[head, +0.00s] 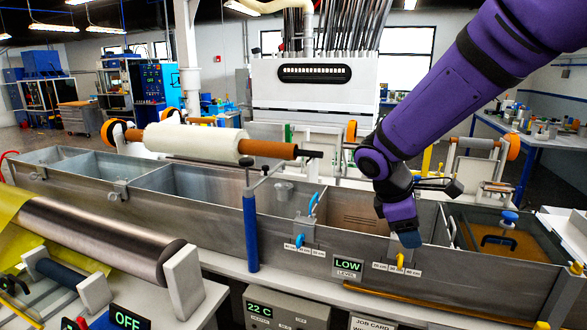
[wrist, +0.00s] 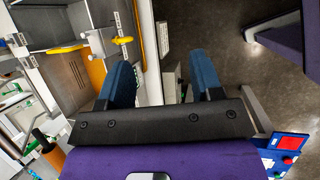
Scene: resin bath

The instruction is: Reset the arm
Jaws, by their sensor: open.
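My gripper (head: 407,239) hangs from my purple arm at the right of the head view, in front of the front wall of the metal bath (head: 425,210). Its blue fingertips are close above a yellow lever (head: 400,260) on that wall; I cannot tell whether they touch it. In the wrist view my gripper (wrist: 163,75) has its two blue fingers well apart, with nothing between them. The bath's edge and yellow handles (wrist: 122,40) lie to the left of the fingers there.
A display reading LOW (head: 347,266) is on the bath front. A blue post (head: 251,225) stands left of it. A white roll (head: 195,141) spans above the bath. An amber compartment (head: 515,244) is at the right. A dark floor (wrist: 215,25) shows in the wrist view.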

